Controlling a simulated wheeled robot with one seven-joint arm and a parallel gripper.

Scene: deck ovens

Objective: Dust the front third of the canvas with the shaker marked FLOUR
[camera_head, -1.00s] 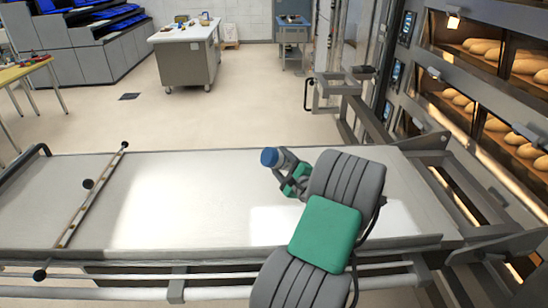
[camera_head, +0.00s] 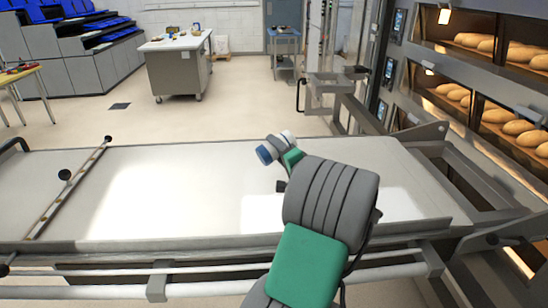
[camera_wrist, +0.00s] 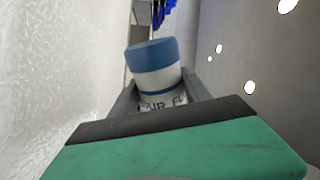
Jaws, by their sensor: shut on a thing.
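The shaker (camera_head: 265,154) has a blue cap and a white body. It is tipped on its side above the canvas, with its cap toward the lower left. In the wrist view the shaker (camera_wrist: 154,72) shows a blue band and part of a dark label, of which "UR F" can be read. My gripper (camera_head: 279,147) is shut around the shaker's body; its dark fingers flank the shaker in the wrist view. The pale canvas (camera_head: 190,190) lies flat below, with bright light patches. I cannot tell whether any flour lies on it. My arm hides part of its near right side.
A bar with dark knobs (camera_head: 72,183) crosses the canvas at the left. Metal rails (camera_head: 110,288) run along its near edge. Deck ovens with loaves (camera_head: 500,116) stand at the right. A white-topped table (camera_head: 177,62) is beyond, across open floor.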

